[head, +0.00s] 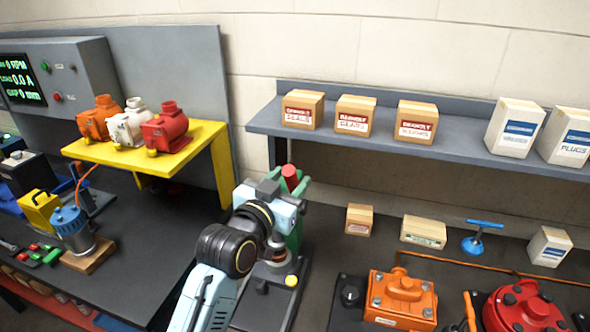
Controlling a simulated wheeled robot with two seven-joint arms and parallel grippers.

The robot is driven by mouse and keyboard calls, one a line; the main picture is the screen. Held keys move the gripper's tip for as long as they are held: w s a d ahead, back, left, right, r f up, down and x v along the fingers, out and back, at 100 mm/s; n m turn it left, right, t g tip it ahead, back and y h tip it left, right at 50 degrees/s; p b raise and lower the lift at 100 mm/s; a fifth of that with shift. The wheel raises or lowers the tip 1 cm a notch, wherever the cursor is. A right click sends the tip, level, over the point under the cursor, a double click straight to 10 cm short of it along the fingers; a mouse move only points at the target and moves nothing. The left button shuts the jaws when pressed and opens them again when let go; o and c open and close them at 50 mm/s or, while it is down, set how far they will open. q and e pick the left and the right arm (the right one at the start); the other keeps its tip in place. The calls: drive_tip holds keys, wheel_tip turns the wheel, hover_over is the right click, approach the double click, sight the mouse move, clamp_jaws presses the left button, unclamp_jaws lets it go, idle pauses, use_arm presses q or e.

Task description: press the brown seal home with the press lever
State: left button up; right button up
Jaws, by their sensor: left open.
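The press (297,236) is green and stands on a dark base at the middle of the bench. The red grip of its press lever (290,172) points up at the top. My left gripper (285,185) is open at the top of the press, with its grey fingers close to either side of the red grip. I cannot tell whether they touch it. My left arm covers much of the press front. A metal round part (277,262) shows under the arm, above the base. I cannot make out the brown seal for certain. My right gripper is out of view.
A yellow stand (190,150) with several pumps is at the left. An orange motor (400,298) and a red motor (522,308) sit at the right. A grey shelf (380,138) with boxes runs behind. A blue T-handled tool (476,240) stands near small boxes.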

use_arm(q)
drive_tip(key=shift+x, duration=1.55)
clamp_jaws()
